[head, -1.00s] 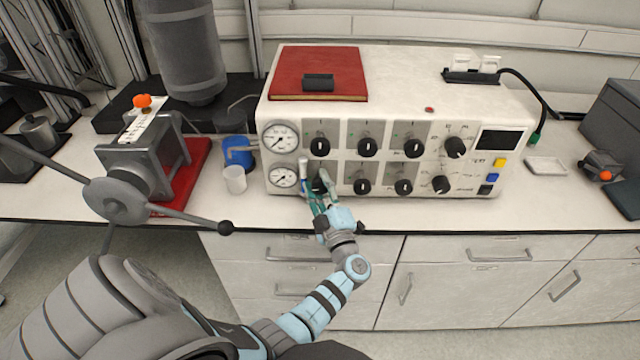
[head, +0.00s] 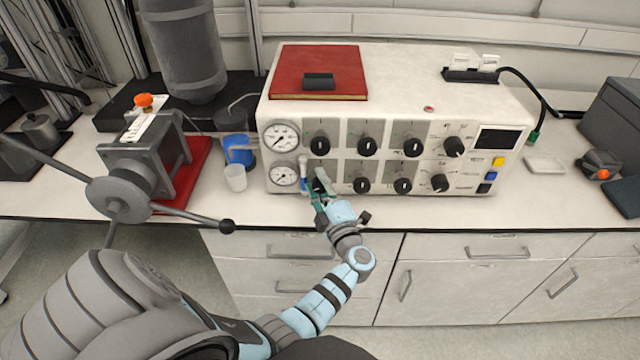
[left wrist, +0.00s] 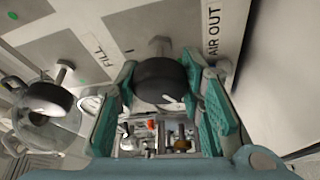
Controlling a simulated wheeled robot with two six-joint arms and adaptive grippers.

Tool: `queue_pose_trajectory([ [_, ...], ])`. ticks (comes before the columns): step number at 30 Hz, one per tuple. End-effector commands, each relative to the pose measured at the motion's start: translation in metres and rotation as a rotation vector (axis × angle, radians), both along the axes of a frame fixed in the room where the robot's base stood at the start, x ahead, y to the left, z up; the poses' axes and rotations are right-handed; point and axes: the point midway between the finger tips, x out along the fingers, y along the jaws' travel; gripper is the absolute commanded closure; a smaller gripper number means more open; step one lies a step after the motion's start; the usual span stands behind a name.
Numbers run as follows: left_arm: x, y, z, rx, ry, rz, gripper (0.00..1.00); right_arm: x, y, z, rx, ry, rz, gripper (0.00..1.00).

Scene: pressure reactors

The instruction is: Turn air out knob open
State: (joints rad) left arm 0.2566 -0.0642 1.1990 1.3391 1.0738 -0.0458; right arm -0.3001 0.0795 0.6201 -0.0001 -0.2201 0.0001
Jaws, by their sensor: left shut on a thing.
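The air out knob (left wrist: 160,82) is a dark round knob beside the "AIR OUT" label (left wrist: 212,30) in the left wrist view. It is at the lower left of the white control box's (head: 400,75) front, mostly hidden by my gripper in the head view. My left gripper (head: 318,179) has its teal fingers on either side of the knob and is shut on it. The knob's exact turn angle is hard to tell. My right gripper is not in view.
Two dials (head: 282,137) sit left of the knob. Several other black knobs (head: 361,185) fill the panel to the right. A small white cup (head: 235,178) and a blue container (head: 238,150) stand left of the box. A hand-wheel device (head: 120,197) stands farther left.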

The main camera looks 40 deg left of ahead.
Motion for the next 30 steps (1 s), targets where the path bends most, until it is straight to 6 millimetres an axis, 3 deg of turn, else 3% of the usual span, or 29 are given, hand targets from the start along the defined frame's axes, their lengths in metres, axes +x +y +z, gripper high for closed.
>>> queue_pose_trajectory([
  [1,0.000,0.000,0.000,-0.002,0.000,-0.001,0.93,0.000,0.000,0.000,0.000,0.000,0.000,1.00],
  [2,0.000,0.000,0.000,-0.002,0.000,-0.001,0.63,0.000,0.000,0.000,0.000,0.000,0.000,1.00],
  [6,0.000,0.000,0.000,0.000,0.000,-0.001,0.44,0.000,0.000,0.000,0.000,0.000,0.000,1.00],
  [17,0.000,0.000,-0.002,0.062,0.046,0.000,0.44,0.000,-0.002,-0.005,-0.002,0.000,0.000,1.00],
  [20,0.000,0.000,-0.005,0.251,0.193,0.000,0.44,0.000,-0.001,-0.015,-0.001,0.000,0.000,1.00],
  [23,-0.001,0.001,-0.004,0.587,0.446,0.000,0.44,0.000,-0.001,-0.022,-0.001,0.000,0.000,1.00],
  [30,0.000,-0.001,0.008,1.508,1.138,-0.001,0.44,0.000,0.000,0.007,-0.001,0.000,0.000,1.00],
])
